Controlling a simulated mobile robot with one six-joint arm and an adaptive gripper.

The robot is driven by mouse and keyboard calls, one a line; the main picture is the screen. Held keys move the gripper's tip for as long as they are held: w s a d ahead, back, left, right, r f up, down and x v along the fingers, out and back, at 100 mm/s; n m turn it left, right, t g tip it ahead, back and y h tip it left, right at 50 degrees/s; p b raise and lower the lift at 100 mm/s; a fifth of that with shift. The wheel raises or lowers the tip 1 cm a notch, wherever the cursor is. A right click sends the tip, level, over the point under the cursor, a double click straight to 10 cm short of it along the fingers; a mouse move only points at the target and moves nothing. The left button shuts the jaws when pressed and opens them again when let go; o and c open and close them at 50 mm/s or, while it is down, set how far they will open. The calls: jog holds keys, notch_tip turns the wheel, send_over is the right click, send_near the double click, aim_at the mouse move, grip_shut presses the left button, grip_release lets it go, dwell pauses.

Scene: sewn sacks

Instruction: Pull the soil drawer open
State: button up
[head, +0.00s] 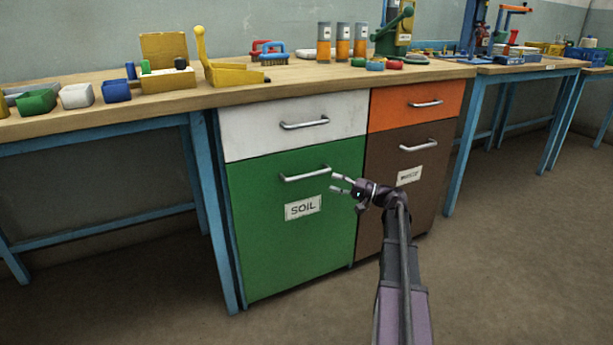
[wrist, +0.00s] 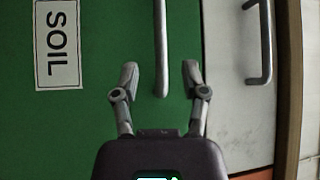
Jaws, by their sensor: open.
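The soil drawer (head: 280,235) is the green front at the lower left of the cabinet, with a white SOIL label (head: 303,207). It looks shut, level with the fronts around it. Its metal bar handle (head: 306,174) is near its top edge. My gripper (head: 336,184) is open, near the right end of this handle. In the wrist view the picture is turned sideways: the handle (wrist: 161,50) runs down toward the gap between my two open fingertips (wrist: 160,76), and its end lies between them. I cannot tell how far in front of it the fingers are. The label (wrist: 57,42) shows at the left.
A white drawer (head: 285,125) with its own handle (head: 304,124) is directly above. An orange drawer (head: 415,105) and a brown drawer (head: 400,215) are to the right. Blue table legs (head: 205,200) stand at the left. The floor (head: 520,260) to the right is clear.

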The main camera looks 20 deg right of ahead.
aim_at(312, 176)
jog(key=p+x, duration=0.1)
jog(key=x, duration=0.8)
jog(key=shift+a, duration=0.1)
